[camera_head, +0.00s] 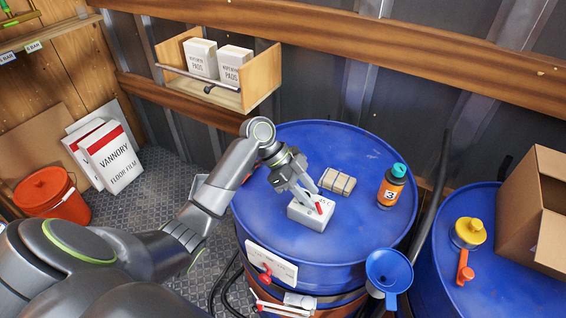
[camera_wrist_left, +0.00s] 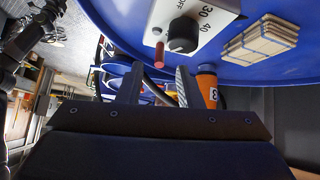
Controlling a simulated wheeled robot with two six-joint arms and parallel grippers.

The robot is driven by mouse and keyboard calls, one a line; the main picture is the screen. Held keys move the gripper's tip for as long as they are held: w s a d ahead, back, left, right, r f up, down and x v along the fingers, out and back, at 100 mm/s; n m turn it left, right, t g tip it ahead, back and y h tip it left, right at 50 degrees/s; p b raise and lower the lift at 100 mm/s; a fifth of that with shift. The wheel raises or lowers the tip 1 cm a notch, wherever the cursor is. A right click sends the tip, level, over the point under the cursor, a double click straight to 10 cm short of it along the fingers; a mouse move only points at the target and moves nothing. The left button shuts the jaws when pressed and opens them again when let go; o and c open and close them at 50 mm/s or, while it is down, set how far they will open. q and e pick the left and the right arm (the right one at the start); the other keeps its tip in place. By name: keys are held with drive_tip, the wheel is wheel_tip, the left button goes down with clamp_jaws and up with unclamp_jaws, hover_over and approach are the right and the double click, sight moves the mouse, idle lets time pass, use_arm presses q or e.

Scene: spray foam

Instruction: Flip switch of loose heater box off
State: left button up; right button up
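The loose heater box (camera_head: 300,217) is a small white box on top of the blue drum (camera_head: 275,150). Its red switch lever (camera_head: 319,208) sticks up by my gripper's fingertips. In the left wrist view the box (camera_wrist_left: 214,17) shows a black dial knob, numbers and OFF lettering. The red lever (camera_wrist_left: 159,56) stands between the lines of the two fingers, just beyond their tips. My left gripper (camera_head: 308,196) is above the box, with its fingers apart and nothing held. Contact with the lever cannot be told. My right gripper is not in view.
A tied wooden bundle (camera_head: 337,182) and an orange bottle (camera_head: 390,190) stand on the drum beside the box. A second white box (camera_head: 270,263) with a red lever sits on the drum's side. A blue funnel (camera_head: 388,270) is at the front right.

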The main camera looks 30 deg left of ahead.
use_arm(q)
drive_tip(key=b+v, duration=0.2)
drive_tip(key=v, duration=1)
drive_tip(key=shift+a+r, duration=0.25)
drive_tip(key=shift+r, duration=0.05)
